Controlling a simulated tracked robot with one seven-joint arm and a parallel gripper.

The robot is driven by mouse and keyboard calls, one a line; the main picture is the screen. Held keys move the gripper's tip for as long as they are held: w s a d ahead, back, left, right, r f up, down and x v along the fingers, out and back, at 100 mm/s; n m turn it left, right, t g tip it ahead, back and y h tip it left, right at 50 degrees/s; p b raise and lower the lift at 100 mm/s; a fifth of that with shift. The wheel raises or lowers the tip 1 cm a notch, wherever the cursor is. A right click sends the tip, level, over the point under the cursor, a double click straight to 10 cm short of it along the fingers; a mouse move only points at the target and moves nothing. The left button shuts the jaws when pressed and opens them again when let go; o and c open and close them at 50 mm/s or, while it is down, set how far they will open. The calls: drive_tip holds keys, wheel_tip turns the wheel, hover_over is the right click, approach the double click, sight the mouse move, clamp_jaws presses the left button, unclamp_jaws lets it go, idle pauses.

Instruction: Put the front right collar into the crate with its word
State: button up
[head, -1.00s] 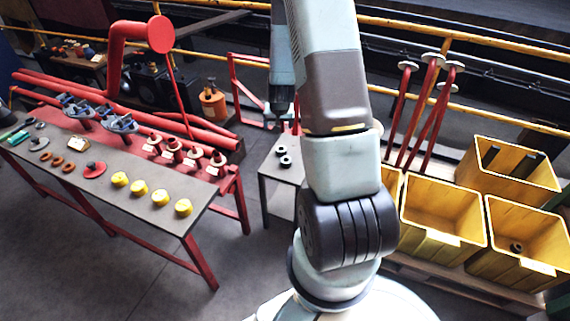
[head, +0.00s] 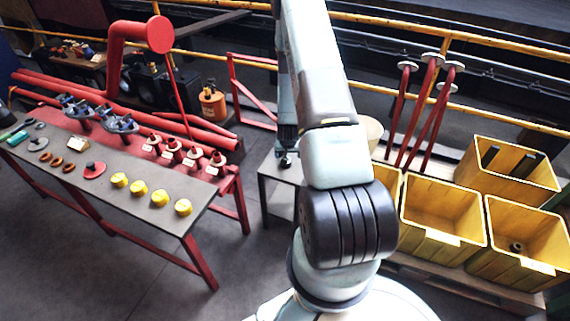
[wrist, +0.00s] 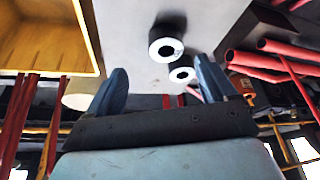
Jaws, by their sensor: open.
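Two dark collars with bright round end faces stand on the small grey table (head: 268,185). In the wrist view the larger-looking collar (wrist: 158,38) is above the other collar (wrist: 182,75). In the head view my arm mostly hides them. My gripper (head: 286,150) is over this table; in the wrist view its two blue fingers (wrist: 163,85) are spread and empty, with the collars beyond the gap. Yellow crates stand at the right: a front middle crate (head: 425,240), a front right crate (head: 497,262) holding a small dark ring, and a back crate (head: 470,180) holding dark bars. Their label words are unreadable.
A long workbench (head: 130,205) at left holds yellow pieces, red-based parts and other small parts. Red levers (head: 425,110) rise behind the crates. Another yellow crate is partly hidden by my arm. A yellow railing runs along the back. Floor between bench and small table is clear.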

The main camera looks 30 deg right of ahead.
drive_tip(key=shift+w+a+x, duration=0.15)
drive_tip(key=shift+x, duration=1.85)
drive_tip(key=shift+w+a+x, duration=0.1)
drive_tip(key=shift+a+x, duration=0.1)
drive_tip(key=shift+x, duration=1.75)
drive_tip(key=shift+c, duration=0.3)
clamp_jaws()
drive_tip(key=shift+r, duration=0.1)
